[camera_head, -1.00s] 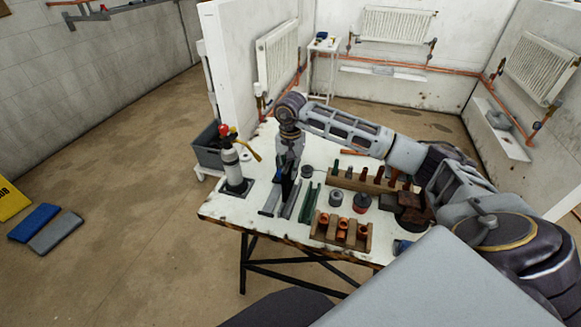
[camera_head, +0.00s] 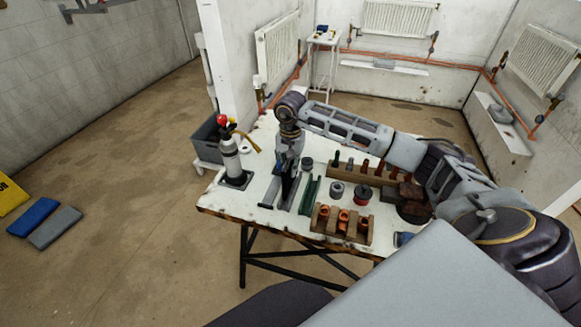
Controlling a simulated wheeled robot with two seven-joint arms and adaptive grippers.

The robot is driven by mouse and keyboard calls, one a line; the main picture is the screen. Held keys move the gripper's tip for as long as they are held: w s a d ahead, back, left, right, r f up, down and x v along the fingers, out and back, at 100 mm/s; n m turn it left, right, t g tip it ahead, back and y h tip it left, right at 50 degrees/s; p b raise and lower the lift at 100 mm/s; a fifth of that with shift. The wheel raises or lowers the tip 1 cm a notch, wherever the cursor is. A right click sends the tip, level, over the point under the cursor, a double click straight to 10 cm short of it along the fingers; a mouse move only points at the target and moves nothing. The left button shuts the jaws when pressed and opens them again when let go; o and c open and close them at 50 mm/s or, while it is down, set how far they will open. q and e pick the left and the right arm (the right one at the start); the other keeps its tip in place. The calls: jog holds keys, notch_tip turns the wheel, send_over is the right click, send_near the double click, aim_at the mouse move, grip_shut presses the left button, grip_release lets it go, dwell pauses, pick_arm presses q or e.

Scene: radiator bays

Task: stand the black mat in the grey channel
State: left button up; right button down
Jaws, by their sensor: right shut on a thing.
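The right arm reaches in from the right over the white table. My right gripper (camera_head: 288,166) points down and is shut on the black mat (camera_head: 287,187), a narrow dark piece held upright. The mat's lower part is at the grey channel (camera_head: 270,193), which lies on the table just left of the green channel. I cannot tell whether the mat's lower edge is inside the channel or touching it. The gripper hides part of the mat and the far end of the channel. My left gripper is not in view.
The green channel (camera_head: 310,195) stands close on the right. A gas torch bottle (camera_head: 230,165) stands left of the channels. A wooden rack with copper fittings (camera_head: 341,224) is at the front, and a longer wooden rack (camera_head: 351,181) is behind it.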

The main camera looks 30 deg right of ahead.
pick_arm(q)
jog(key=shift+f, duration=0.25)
pick_arm(e)
jog(key=shift+f, duration=0.25)
pick_arm(q)
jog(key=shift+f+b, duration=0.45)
jog(key=shift+b, duration=0.15)
pick_arm(e)
jog(key=shift+f, duration=0.45)
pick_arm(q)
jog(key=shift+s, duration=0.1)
pick_arm(e)
jog(key=shift+f, duration=0.1)
jog(key=shift+f+b, duration=0.4)
jog(key=shift+f, duration=0.05)
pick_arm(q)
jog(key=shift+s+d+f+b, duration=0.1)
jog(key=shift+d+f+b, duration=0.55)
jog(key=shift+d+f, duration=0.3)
pick_arm(e)
jog(key=shift+f, duration=0.85)
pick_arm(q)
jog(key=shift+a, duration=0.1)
pick_arm(e)
jog(key=c, duration=1.4)
grip_release()
jog(key=shift+o, duration=0.2)
jog(key=shift+r, duration=0.2)
